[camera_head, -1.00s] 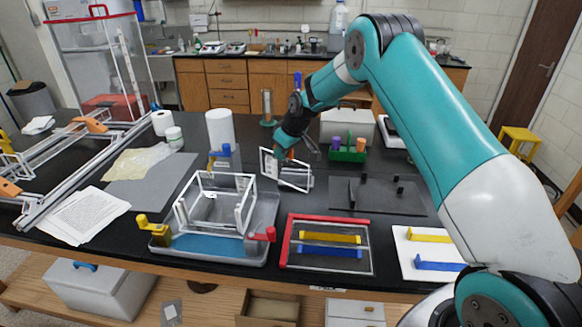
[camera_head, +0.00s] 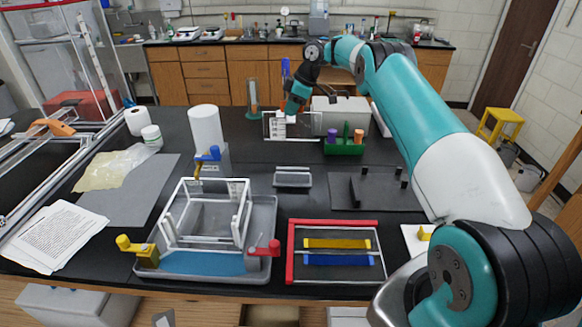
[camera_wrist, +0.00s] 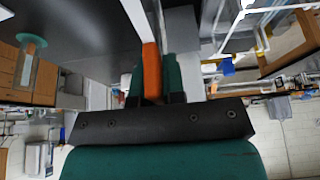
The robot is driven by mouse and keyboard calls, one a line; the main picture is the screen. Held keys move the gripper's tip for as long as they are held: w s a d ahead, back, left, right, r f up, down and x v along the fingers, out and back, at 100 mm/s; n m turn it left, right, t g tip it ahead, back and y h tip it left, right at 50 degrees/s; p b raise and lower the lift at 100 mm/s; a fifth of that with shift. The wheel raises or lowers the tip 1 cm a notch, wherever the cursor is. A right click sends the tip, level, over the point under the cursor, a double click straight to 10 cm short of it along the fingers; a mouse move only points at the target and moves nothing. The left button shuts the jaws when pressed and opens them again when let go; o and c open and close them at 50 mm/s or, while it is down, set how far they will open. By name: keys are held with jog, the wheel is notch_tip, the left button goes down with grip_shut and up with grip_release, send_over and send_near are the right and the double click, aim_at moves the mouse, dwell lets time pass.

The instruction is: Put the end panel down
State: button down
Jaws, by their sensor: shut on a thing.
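The end panel (camera_head: 307,126) is a white rectangular frame at the back middle of the black table in the head view. My gripper (camera_head: 287,114) is shut on it near its upper left part. The panel looks roughly upright, with its lower edge close to the tabletop; I cannot tell whether it touches. In the wrist view, my gripper (camera_wrist: 155,75) shows an orange piece between dark green parts, and pale edges ahead of it are too close and cropped to identify surely.
A green caddy (camera_head: 344,147) stands right of the panel, with a grey box (camera_head: 340,117) behind it. A small grey tray (camera_head: 293,179) lies in front. A larger tray holding a white frame (camera_head: 262,238) is front left. A paper roll (camera_head: 206,128) stands left.

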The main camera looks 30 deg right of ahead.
notch_tip(320, 180, down, 12)
jog(key=b, duration=0.8)
jog(key=shift+a+r, duration=0.15)
jog(key=shift+r, duration=0.05)
jog(key=shift+f+p, duration=0.4)
jog(key=shift+f, duration=2.15)
jog(key=shift+f, duration=0.2)
jog(key=c, duration=1.2)
grip_release()
jog(key=shift+r, duration=0.15)
